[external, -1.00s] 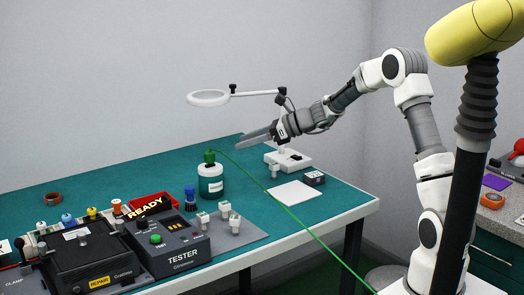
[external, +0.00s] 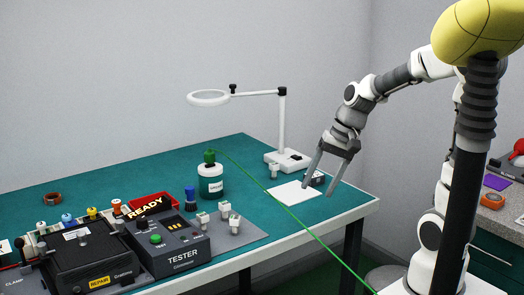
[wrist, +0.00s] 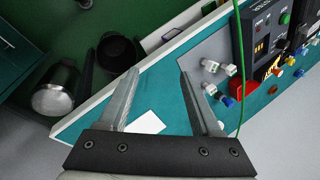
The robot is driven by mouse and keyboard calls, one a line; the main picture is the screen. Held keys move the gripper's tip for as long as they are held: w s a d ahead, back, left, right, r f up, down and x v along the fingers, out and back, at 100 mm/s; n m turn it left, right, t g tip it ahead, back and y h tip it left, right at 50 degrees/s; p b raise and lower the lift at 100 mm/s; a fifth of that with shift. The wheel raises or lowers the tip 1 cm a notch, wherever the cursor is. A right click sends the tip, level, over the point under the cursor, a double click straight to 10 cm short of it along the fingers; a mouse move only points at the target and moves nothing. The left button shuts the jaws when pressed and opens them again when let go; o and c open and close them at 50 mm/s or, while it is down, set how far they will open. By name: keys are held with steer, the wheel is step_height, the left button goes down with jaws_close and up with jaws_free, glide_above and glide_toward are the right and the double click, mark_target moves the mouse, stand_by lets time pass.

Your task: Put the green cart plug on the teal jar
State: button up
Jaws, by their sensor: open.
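The green cart plug (external: 209,156) sits on top of the teal jar (external: 210,184), a white jar with a teal band, on the bench. A thin green cable (external: 290,215) runs from the plug over the front edge of the bench; the cable also shows in the wrist view (wrist: 241,70). My gripper (external: 320,184) is open and empty, to the right of the jar and above the white sheet, clear of the plug. In the wrist view my gripper (wrist: 158,85) has its fingers spread with nothing between them.
A magnifier lamp (external: 282,125) stands behind the white sheet (external: 293,193). In the wrist view, a metal bin (wrist: 55,90) stands on the floor.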

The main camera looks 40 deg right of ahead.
steer(key=s+d+r+n+t+h, duration=0.2)
steer(key=s+d+r+n, duration=0.1)
steer(key=s, duration=0.3)
steer(key=s+d+r+n+t+h, duration=0.1)
steer(key=s+d+r+n+h, duration=0.15)
steer(key=s+n, duration=0.2)
step_height(320, 180, up, 8)
steer(key=p, duration=0.7)
steer(key=shift+d+m+y+p, duration=0.35)
steer(key=shift+d, duration=0.05)
